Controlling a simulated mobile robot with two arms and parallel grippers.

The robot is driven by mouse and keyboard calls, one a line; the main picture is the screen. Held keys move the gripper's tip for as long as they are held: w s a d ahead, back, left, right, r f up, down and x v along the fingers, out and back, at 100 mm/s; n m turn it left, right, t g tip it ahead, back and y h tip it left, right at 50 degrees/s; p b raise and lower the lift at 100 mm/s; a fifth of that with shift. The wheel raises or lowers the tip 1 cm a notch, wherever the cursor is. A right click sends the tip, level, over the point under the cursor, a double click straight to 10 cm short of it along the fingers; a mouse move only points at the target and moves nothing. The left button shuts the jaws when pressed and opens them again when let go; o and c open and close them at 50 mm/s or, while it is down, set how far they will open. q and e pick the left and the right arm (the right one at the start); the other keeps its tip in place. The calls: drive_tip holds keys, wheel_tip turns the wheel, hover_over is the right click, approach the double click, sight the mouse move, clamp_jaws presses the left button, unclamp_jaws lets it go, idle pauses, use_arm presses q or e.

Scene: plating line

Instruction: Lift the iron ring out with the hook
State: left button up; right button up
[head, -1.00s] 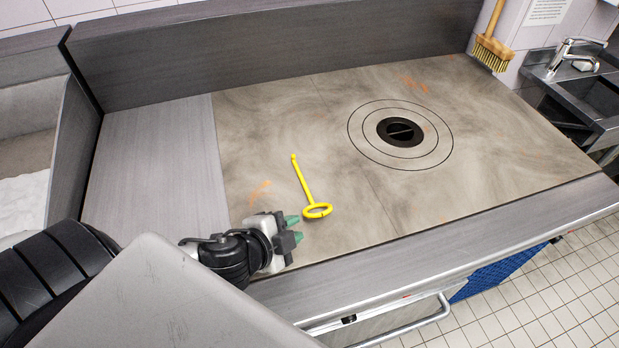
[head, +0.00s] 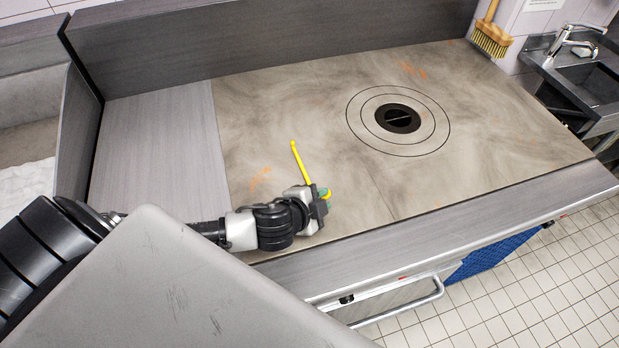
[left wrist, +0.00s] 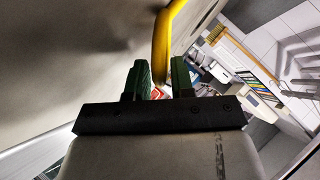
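The yellow hook (head: 301,165) lies on the flat iron cooktop, its thin shaft pointing away and its looped handle at the near end. My left gripper (head: 324,194) is at the loop and hides most of it. In the left wrist view the gripper's fingers (left wrist: 160,66) are apart, and the yellow loop (left wrist: 163,40) stands at and just beyond the gap between them; contact cannot be told. The iron rings (head: 368,120) are concentric and lie flat in the cooktop, around a dark round centre (head: 398,118) with a bar across it. My right gripper is out of view.
The cooktop (head: 480,130) is clear between the hook and the rings. A raised back panel (head: 270,40) runs behind it and a steel front ledge (head: 440,230) along the near side. A brush (head: 491,38) and a sink (head: 590,80) are at the far right.

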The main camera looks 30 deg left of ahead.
use_arm(q)
clamp_jaws()
